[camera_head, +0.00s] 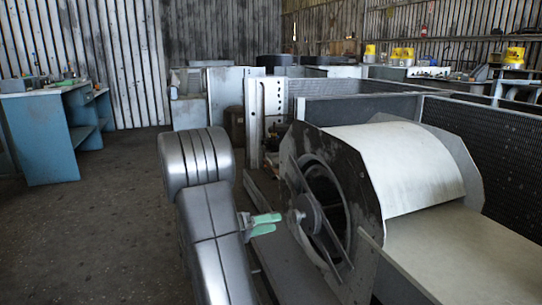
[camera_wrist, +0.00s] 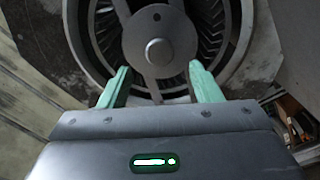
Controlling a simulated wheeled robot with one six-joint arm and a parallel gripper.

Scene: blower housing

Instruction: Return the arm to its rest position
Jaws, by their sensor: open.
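My gripper (camera_wrist: 160,78) is open and empty, its two green fingers spread apart in the wrist view. It faces the hub (camera_wrist: 155,45) of the blower wheel, a round grey disc with a central bolt. In the head view my gripper (camera_head: 266,223) shows as green fingers pointing right, just left of the hub (camera_head: 308,213). I cannot tell the exact gap between fingertips and hub. The blower housing (camera_head: 403,165) is a grey metal scroll with a curved light top and a round side opening. My grey arm reaches up from the bottom of the head view.
A blue workbench (camera_head: 40,137) with tools stands at the left. Grey panels and a perforated wall (camera_head: 508,155) stand around the housing. Yellow containers (camera_head: 402,55) sit on benches at the back right. The concrete floor (camera_head: 95,235) left of my arm is clear.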

